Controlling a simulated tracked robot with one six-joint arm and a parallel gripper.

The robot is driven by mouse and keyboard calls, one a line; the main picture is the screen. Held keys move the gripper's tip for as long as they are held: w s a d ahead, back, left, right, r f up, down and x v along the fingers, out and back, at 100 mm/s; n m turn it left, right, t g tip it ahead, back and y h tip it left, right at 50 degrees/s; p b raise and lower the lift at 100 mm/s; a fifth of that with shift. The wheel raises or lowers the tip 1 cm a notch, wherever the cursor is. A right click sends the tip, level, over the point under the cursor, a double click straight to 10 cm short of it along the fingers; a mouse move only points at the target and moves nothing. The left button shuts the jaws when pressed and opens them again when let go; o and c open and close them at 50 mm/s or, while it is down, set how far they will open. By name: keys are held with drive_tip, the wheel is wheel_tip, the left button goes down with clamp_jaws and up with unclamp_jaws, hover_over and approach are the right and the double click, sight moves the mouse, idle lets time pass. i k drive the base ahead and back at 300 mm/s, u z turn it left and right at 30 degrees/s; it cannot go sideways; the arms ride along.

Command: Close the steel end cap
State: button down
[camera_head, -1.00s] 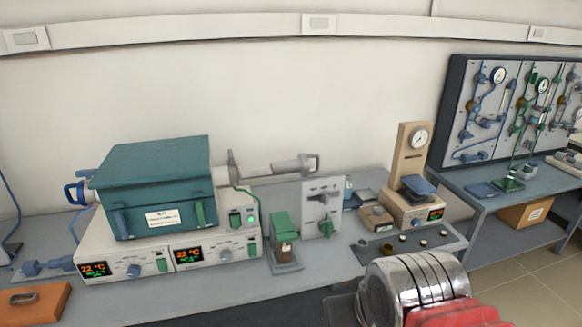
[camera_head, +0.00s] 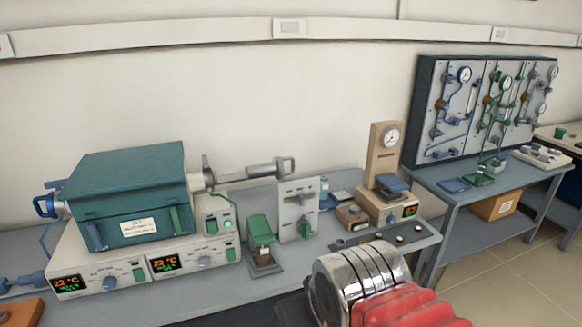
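A grey steel end cap (camera_head: 262,170) with a loop handle shows at the right of the teal tube furnace (camera_head: 128,192). It stands out beyond the round flange (camera_head: 208,174) on the furnace's right side, with a thinner grey length between them. I cannot tell from here how it is seated. A blue end fitting (camera_head: 47,206) with a handle is on the furnace's left side. My gripper is not in view. A shiny ribbed metal and red part, probably of my own arm, fills the bottom right and hides part of the bench.
The furnace sits on a cream control base (camera_head: 140,270) with lit displays. A small green device (camera_head: 262,240) and a grey switch panel (camera_head: 297,210) stand right of it, near the cap. A beige gauge stand (camera_head: 383,165) is farther right.

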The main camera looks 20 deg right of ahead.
sight(275, 169)
drive_tip(key=z, duration=0.05)
drive_tip(key=i, duration=1)
drive_tip(key=u, duration=0.05)
